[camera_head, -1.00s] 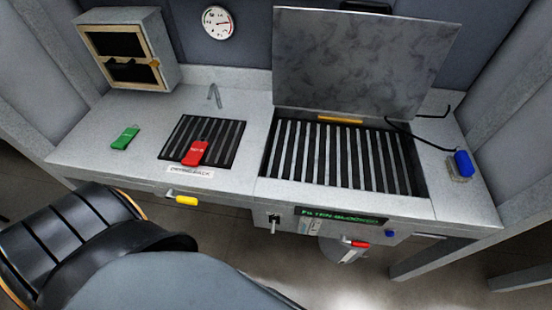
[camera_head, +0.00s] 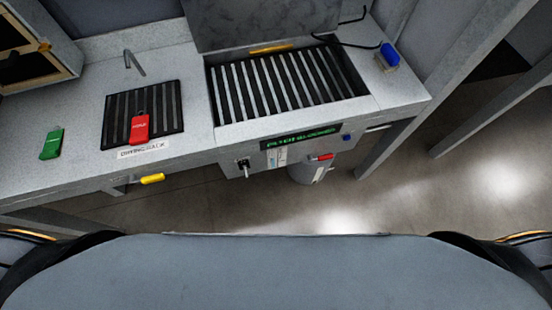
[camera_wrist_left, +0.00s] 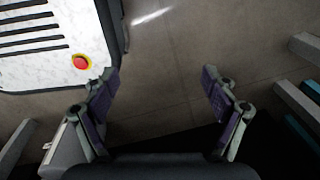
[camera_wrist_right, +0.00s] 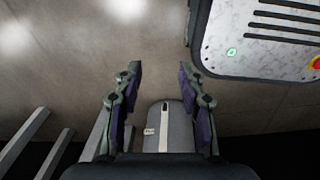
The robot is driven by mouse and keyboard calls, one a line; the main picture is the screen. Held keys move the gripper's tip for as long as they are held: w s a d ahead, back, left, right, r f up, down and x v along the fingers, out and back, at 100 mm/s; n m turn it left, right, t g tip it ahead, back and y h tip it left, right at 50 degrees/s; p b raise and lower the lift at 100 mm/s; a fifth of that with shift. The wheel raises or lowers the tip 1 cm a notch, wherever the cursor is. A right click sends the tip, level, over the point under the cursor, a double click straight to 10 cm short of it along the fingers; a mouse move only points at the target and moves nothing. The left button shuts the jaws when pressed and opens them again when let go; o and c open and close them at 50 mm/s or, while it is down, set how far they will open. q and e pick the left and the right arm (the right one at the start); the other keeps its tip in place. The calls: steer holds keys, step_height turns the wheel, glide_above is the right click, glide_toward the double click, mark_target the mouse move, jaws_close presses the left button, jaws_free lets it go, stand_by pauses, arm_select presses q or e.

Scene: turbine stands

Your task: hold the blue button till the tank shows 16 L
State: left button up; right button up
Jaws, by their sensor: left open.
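The small blue button (camera_head: 347,137) is on the bench's front edge, right of a display (camera_head: 301,140) with green letters that seem to read "FILTER BLOCKED". No litre figure is readable. A grey tank (camera_head: 305,172) stands partly hidden beneath the bench, below a red handle (camera_head: 320,157). My left gripper (camera_wrist_left: 160,82) is open and empty over the floor in the left wrist view. My right gripper (camera_wrist_right: 158,80) is open in the right wrist view, with nothing held. A grey rounded body (camera_wrist_right: 166,125) shows behind its fingers; I cannot tell what it is. Neither gripper shows in the head view.
The bench carries a slotted grate (camera_head: 285,85) with a raised lid (camera_head: 265,22), a red tag (camera_head: 139,127), a green tag (camera_head: 51,143) and a blue block (camera_head: 389,57). A yellow handle (camera_head: 152,179) and a switch (camera_head: 243,166) sit at its front. Bench legs stand right; the floor before it is clear.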

steer(key=shift+w+d, duration=0.15)
steer(key=shift+d, duration=0.4)
steer(key=shift+w, duration=0.2)
steer(key=c, duration=0.5)
steer(key=shift+r, duration=0.1)
jaws_close()
arm_select(q)
steer(key=shift+w+d, duration=0.25)
steer(key=shift+w, duration=0.25)
steer(key=shift+w+d, duration=0.25)
steer(key=shift+w, duration=0.25)
steer(key=shift+w, duration=0.1)
